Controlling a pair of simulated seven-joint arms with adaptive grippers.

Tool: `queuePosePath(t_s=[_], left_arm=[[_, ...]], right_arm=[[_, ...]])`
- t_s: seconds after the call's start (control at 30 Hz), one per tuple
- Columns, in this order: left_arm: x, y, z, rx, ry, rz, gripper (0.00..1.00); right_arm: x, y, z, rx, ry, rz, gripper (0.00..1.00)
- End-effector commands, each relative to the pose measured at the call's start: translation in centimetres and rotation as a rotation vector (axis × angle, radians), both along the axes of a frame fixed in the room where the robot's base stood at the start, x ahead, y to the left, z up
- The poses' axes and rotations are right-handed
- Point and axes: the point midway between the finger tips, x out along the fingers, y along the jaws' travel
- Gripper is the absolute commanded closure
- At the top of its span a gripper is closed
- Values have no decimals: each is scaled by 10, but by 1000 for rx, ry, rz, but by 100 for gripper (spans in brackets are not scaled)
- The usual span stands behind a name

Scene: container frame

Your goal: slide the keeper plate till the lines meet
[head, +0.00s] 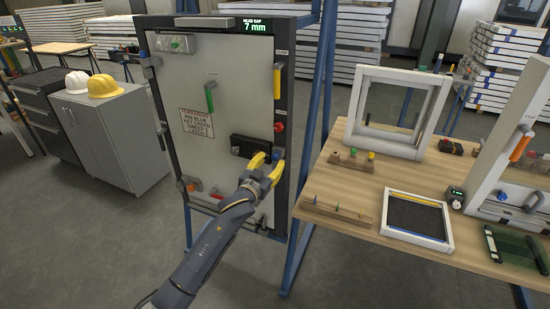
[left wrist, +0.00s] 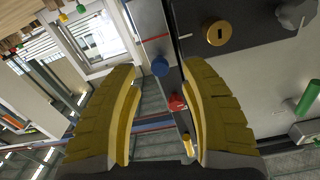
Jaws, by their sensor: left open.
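The grey door panel (head: 225,110) stands in a dark frame. A black lock box (head: 250,147) sits at its right side. A blue knob (head: 280,154) is on the frame post beside it. In the left wrist view the blue knob (left wrist: 160,66) is on a grey plate (left wrist: 147,18), which looks like the keeper plate. My right gripper is not seen.
A red knob (head: 279,127) and a yellow handle (head: 277,80) are above on the post. A green handle (head: 209,96) sticks out of the door. The display (head: 256,26) reads 7 mm. A wooden bench (head: 350,195) with window frames stands right.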

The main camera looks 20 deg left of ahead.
Motion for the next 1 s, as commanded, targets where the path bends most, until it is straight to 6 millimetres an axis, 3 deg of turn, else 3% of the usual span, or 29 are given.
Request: queuePosePath(t_s=[0.3, 0.8, 1.0], left_arm=[[33, -4, 0, 0, 0, 1, 56], [39, -5, 0, 0, 0, 0, 54], [39, -5, 0, 0, 0, 0, 78]], right_arm=[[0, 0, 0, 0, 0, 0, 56], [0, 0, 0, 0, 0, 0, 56], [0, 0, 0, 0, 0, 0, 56]])
